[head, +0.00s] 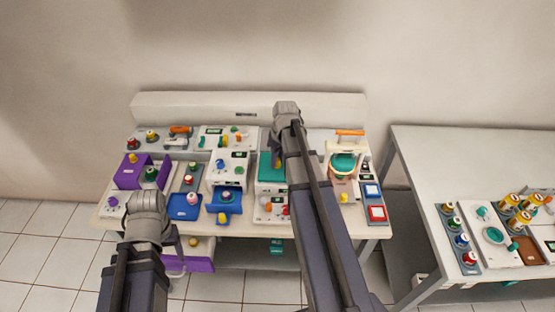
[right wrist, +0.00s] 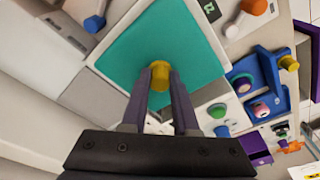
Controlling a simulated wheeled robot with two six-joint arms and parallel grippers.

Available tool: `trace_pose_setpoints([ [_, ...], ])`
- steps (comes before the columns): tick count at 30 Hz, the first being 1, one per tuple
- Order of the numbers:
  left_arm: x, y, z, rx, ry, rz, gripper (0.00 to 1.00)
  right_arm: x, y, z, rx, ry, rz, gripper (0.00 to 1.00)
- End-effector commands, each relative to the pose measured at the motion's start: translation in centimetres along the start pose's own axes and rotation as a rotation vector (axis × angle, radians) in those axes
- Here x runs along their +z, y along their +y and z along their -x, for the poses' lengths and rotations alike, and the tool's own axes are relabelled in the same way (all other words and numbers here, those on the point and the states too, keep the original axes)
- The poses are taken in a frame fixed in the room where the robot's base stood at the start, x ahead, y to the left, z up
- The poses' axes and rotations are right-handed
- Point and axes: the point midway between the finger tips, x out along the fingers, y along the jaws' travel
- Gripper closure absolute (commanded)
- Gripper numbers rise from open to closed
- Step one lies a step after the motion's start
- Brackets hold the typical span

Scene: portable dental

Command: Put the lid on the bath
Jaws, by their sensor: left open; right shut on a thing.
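The lid is a flat teal square with a yellow knob; it fills the upper middle of the right wrist view (right wrist: 205,55) and shows in the head view (head: 265,171). My right gripper (right wrist: 160,75) is shut on the yellow knob (right wrist: 159,72). In the head view my right gripper (head: 278,162) is partly hidden by its arm. The bath (head: 263,187) is a white box with its pale rim around the lid's edges. The lid is over the bath; I cannot tell whether it rests fully. My left gripper (head: 146,200) is open and empty, at the bench's front left.
Blue trays (head: 184,208), a purple box (head: 130,172) and a white unit with an orange handle (head: 349,133) crowd the bench. A purple drawer (head: 200,264) sticks out below. A second table (head: 450,165) at the right has a bare back half.

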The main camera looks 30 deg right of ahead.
Motion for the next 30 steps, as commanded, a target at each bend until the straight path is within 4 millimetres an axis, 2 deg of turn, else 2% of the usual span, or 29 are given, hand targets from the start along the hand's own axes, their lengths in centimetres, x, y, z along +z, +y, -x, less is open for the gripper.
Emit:
trace_pose_setpoints([
  [4,0.0,0.0,0.0,0.000,0.000,0.000,0.35,0.0,0.0,0.0,0.000,0.000,0.000,1.00],
  [5,0.0,0.0,0.0,0.000,0.000,0.000,0.35,0.0,0.0,0.0,0.000,0.000,0.000,0.70],
  [14,0.0,0.0,0.0,0.000,0.000,0.000,0.35,0.0,0.0,0.0,0.000,0.000,0.000,0.37],
  [23,0.0,0.0,0.1,0.000,0.000,0.000,0.35,0.0,0.0,0.1,0.000,0.000,0.000,0.37],
  [30,0.1,-0.1,1.6,0.000,0.000,0.000,0.35,0.0,0.0,1.6,0.000,0.000,0.000,0.37],
])
